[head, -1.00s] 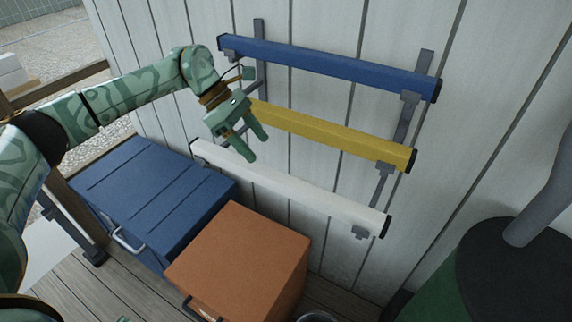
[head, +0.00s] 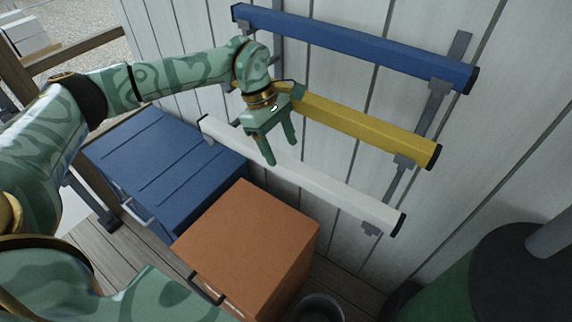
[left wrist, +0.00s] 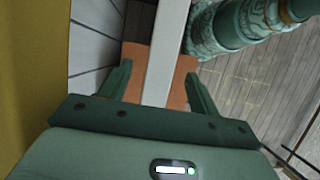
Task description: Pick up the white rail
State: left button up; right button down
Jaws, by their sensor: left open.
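The white rail (head: 340,194) is the lowest of three rails on brackets along the wall, sloping down to the right in the head view. My left gripper (head: 281,153) is open and empty, its fingers pointing down at the left-middle part of this rail. In the left wrist view the white rail (left wrist: 166,50) runs between the two open fingers of the left gripper (left wrist: 158,68), with a gap on each side. I cannot tell how far the fingertips reach past it. My right gripper is out of view.
The yellow rail (head: 365,130) is just above, partly behind my left gripper, and close beside it in the left wrist view (left wrist: 25,70). The blue rail (head: 360,48) is higher. A blue chest (head: 160,165) and an orange box (head: 245,235) stand below. A dark-topped green drum (head: 510,270) stands right.

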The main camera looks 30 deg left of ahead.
aim_at(285, 160)
pick_arm(q)
jog(key=x, duration=0.4)
jog(key=shift+s+d+f, duration=0.1)
jog(key=shift+f, duration=0.25)
grip_shut()
jog(key=shift+r, duration=0.1)
